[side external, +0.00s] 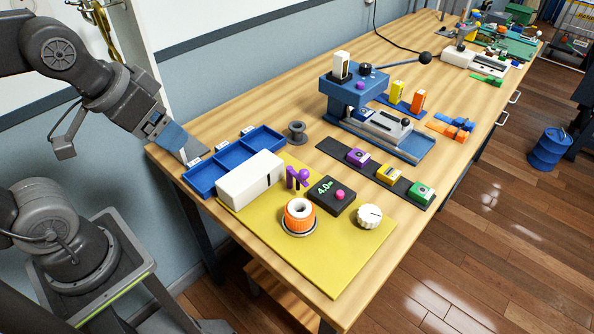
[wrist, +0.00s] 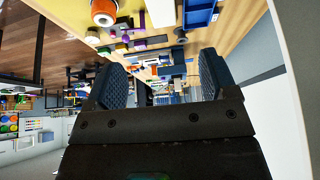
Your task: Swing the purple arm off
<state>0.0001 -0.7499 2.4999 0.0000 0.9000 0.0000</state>
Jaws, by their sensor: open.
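The purple arm (side external: 297,177) is a small lever with a rounded knob, standing on the yellow mat (side external: 345,262) beside the white box (side external: 250,178) in the side view. It lies between that box and a dark display block (side external: 331,195) reading 4.0. My gripper (side external: 188,160) is left of it, by the left end of the blue tray, well apart from the purple arm. In the wrist view the two dark fingers of my gripper (wrist: 163,80) are spread with nothing held between them. Purple pieces show small at the top of that view.
A blue three-part tray (side external: 232,157) and a grey spool (side external: 296,132) are behind the white box. An orange roll (side external: 299,216) and a white dial (side external: 369,216) stand on the mat. A dark strip (side external: 375,174) with coloured blocks and a blue press (side external: 356,100) are to the right.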

